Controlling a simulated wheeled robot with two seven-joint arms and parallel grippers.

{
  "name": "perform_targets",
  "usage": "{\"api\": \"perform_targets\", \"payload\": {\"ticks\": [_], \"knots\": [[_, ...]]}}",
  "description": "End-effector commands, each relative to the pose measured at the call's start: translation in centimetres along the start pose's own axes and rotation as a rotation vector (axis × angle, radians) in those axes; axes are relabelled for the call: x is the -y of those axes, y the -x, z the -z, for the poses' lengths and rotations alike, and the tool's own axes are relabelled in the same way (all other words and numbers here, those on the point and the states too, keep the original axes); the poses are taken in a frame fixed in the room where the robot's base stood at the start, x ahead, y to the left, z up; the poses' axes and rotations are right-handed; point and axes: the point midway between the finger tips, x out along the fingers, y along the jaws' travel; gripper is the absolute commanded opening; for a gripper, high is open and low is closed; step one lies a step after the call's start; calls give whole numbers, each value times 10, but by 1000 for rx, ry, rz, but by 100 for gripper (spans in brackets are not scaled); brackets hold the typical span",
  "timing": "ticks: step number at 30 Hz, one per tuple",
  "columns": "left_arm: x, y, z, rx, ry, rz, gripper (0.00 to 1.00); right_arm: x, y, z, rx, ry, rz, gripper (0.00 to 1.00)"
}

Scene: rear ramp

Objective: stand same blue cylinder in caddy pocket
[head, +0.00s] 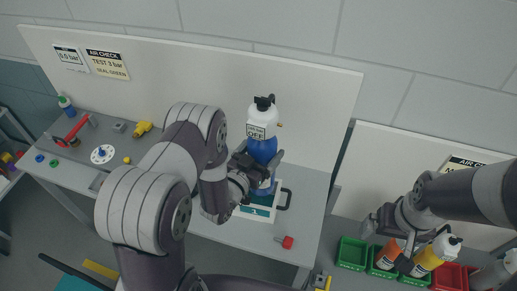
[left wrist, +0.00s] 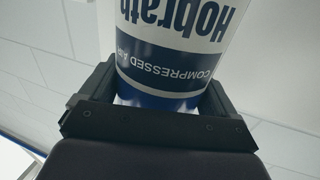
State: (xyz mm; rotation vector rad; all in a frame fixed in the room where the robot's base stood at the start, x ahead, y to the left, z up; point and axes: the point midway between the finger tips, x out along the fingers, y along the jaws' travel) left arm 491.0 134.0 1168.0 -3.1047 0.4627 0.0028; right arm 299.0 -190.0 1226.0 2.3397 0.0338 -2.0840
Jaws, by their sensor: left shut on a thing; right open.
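The blue cylinder (head: 262,150) has a white top with a black valve and a tag reading OFF. It stands upright in the head view at the caddy (head: 259,213), a white and teal tray with a dark handle at its right. My left gripper (head: 257,168) is shut around the cylinder's lower body. The left wrist view shows the cylinder (left wrist: 172,50) close between the jaws (left wrist: 155,115), its lettering upside down. The cylinder's base is hidden, so I cannot tell whether it rests in a pocket. My right gripper (head: 384,250) is open at the right, above the bins.
The workbench (head: 305,215) holds a red-handled tool (head: 75,130), a white dial (head: 102,154) and a red-tipped fitting (head: 286,241). A white panel (head: 310,95) rises behind.

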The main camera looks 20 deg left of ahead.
Motion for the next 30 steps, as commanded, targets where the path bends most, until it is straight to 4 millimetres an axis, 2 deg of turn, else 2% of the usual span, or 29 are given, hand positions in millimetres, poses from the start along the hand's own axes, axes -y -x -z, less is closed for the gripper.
{"api": "perform_targets", "payload": {"ticks": [8,30], "knots": [[0,-2,-13,-10,-5,-1,5,0,-13,-2,0,0,0,100],[1,-1,-88,-11,-4,-1,5,0,-75,-9,0,0,0,100]]}}
